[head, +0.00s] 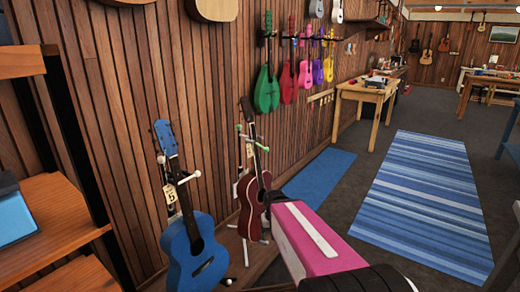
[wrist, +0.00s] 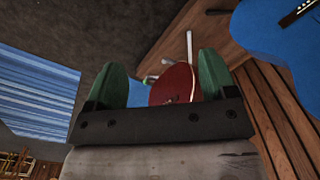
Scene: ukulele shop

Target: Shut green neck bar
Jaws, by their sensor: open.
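The green-tipped neck bar (head: 254,142) is on a stand at the neck of the dark red ukulele (head: 254,207), in the middle of the head view. It shows as a pale rod with green ends beside the neck. I cannot tell whether it is across the neck or swung aside. The red ukulele's body also shows between my fingers in the wrist view (wrist: 172,84). My gripper (wrist: 161,72) is open, its two green fingers apart, pointing towards the red ukulele. In the head view its dark end is beside the ukulele's body, below the bar; its fingertips are unclear there.
A blue ukulele (head: 194,250) with a paper tag stands left of the red one, with a white bar (head: 187,178) at its neck. The plank wall (head: 120,110) is close behind. Shelves (head: 55,215) are at far left. Floor with a striped blue rug (head: 425,190) is open at right.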

